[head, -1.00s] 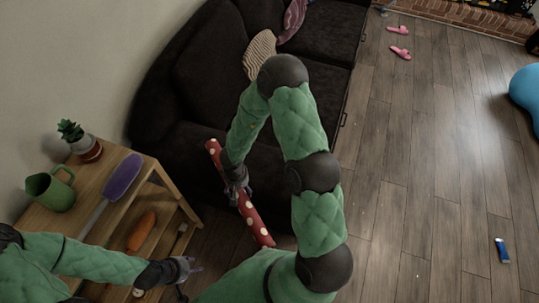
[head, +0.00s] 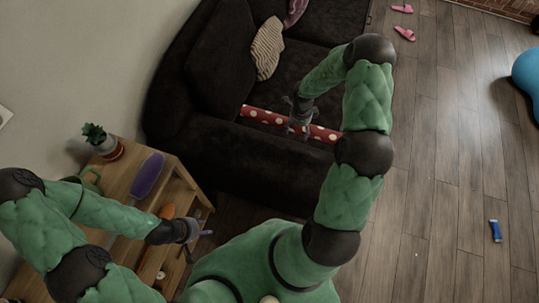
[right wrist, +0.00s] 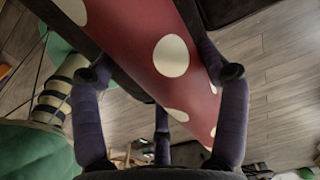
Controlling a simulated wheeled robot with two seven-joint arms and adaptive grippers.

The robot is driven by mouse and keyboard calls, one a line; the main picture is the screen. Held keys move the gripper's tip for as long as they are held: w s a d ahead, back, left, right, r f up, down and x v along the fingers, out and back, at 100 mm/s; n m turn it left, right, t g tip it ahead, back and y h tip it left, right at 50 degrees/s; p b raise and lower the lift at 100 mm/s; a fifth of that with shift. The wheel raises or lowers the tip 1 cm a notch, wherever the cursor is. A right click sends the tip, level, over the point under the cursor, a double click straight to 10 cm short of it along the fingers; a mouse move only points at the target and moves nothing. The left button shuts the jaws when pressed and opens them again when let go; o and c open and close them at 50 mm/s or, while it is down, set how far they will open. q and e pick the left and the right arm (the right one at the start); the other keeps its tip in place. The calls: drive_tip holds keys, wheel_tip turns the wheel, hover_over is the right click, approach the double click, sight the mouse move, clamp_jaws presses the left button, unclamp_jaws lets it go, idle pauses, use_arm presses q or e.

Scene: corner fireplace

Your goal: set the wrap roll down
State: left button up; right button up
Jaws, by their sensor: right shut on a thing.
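The wrap roll (head: 261,115) is red with white dots. My right gripper (head: 300,124) is shut around its middle and holds it over the near end of the dark sofa (head: 240,165), lying nearly level across the picture. I cannot tell whether the roll touches the sofa. In the right wrist view the roll (right wrist: 150,45) runs between the two fingers (right wrist: 165,85). My left gripper (head: 200,245) is open and empty beside the wooden shelf.
The wooden shelf (head: 140,205) at the left holds a potted plant (head: 103,142), a green mug (head: 91,179), a purple-headed brush (head: 147,174) and an orange item (head: 167,211). The floor at right is mostly clear, with pink slippers (head: 404,33) and a blue item (head: 495,231).

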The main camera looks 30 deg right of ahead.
drive_tip(key=a+f+b, duration=0.4)
drive_tip(key=a+f, duration=0.1)
drive_tip(key=a, duration=0.4)
drive_tip(key=b, duration=0.3)
hover_over(269, 159)
drive_tip(key=f, duration=0.4)
drive_tip(key=shift+d+f, duration=0.1)
drive_tip(key=shift+d, duration=0.1)
drive_tip(key=f+b, duration=0.1)
drive_tip(key=f, duration=0.1)
drive_tip(key=f+b, duration=0.1)
drive_tip(key=shift+w+a+f, duration=0.1)
drive_tip(key=shift+a+f, duration=0.1)
drive_tip(key=shift+f, duration=0.15)
drive_tip(key=shift+r, duration=0.1)
drive_tip(key=o, duration=1.2)
drive_tip(key=shift+o, duration=0.2)
